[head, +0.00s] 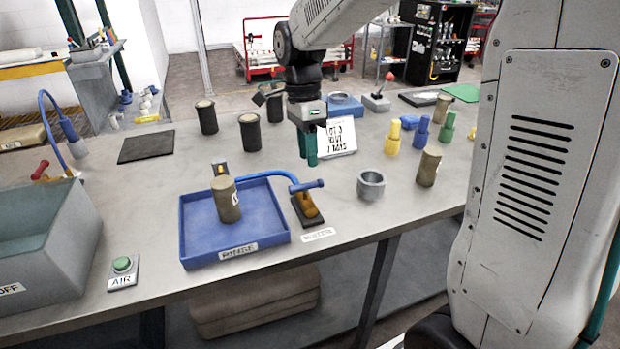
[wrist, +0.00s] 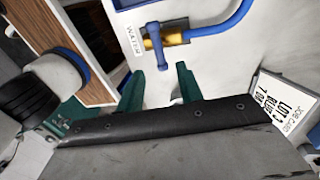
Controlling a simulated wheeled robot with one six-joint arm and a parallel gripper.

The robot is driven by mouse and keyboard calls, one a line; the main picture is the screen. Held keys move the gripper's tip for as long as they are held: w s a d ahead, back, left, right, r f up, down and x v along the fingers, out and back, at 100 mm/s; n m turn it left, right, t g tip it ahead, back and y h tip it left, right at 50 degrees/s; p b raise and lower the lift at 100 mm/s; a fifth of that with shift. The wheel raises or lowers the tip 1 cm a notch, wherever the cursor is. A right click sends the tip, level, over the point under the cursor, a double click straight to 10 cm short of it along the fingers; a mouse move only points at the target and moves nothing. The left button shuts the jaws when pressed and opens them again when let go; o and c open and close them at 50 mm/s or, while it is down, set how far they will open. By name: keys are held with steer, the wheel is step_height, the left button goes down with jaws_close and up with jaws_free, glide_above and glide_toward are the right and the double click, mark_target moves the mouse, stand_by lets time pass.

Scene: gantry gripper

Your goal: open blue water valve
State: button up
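The blue water valve has a blue lever handle (head: 306,185) on a brass body (head: 308,206), standing on a dark base at the right edge of the blue tray. A blue hose (head: 268,175) runs from it over the tray. In the wrist view the lever (wrist: 156,52) lies crosswise to the pipe beside the brass body (wrist: 175,38), near a WATER label (wrist: 132,40). My gripper (head: 309,148) is above the bench, behind the valve in the head view. In the wrist view its green fingers (wrist: 160,88) are apart with nothing between them, and the lever is just beyond them.
The blue tray (head: 268,236) holds a tan cylinder (head: 226,200). A job card (head: 338,136) stands close behind my gripper. A grey ring (head: 370,184) and another tan cylinder (head: 429,167) are to the right. Black cups (head: 250,132) stand at the back left. A green AIR button (head: 122,264) is at front left.

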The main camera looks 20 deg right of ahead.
mark_target(306, 188)
steer(key=f, duration=0.3)
steer(key=s+f, duration=0.1)
steer(key=f, duration=0.2)
steer(key=shift+s+a+f, duration=0.1)
steer(key=shift+s+f, duration=0.1)
steer(key=shift+f, duration=0.15)
jaws_close()
